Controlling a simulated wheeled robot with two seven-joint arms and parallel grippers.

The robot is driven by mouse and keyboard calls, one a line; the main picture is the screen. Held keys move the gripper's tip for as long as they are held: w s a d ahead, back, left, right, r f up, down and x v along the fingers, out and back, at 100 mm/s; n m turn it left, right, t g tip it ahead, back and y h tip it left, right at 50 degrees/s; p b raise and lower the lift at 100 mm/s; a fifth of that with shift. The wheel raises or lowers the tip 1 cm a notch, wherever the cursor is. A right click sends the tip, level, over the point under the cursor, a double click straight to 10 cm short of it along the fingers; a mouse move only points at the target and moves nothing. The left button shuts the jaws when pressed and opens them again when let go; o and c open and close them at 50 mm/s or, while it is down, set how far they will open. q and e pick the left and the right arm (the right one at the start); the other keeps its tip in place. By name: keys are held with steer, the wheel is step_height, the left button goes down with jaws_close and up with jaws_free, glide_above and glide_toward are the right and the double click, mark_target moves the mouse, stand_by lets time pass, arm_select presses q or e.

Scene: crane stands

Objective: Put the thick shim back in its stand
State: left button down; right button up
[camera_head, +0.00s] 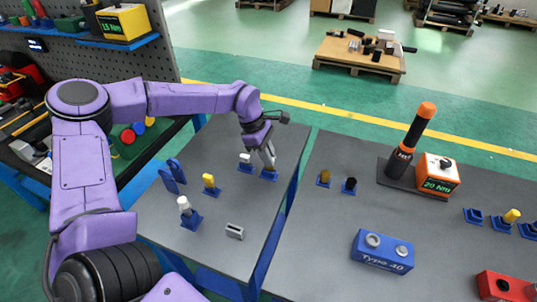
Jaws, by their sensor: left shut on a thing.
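My left gripper (268,163) is at the far right part of the left table, its fingers pointing down just above a small blue stand (269,174). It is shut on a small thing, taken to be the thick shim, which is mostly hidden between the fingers. I cannot tell whether the shim touches the stand. My right gripper is not in view.
Close by on the left is a blue stand with a white piece (245,158). A yellow piece (209,181), a white piece (184,204), blue upright holders (172,175) and a grey slotted block (234,231) share the table. A gap separates the right table (310,235).

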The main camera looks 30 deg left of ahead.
arm_select(q)
steer(key=shift+f+b, duration=0.55)
steer(key=shift+f, duration=0.45)
steer(key=c, duration=1)
jaws_free()
steer(key=shift+r, duration=0.1)
steer(key=shift+r, duration=0.15)
steer(key=p+v, duration=0.5)
steer(key=b+v, duration=0.1)
steer(key=v, duration=0.9)
steer(key=shift+a+r, duration=0.15)
steer(key=shift+r, duration=0.05)
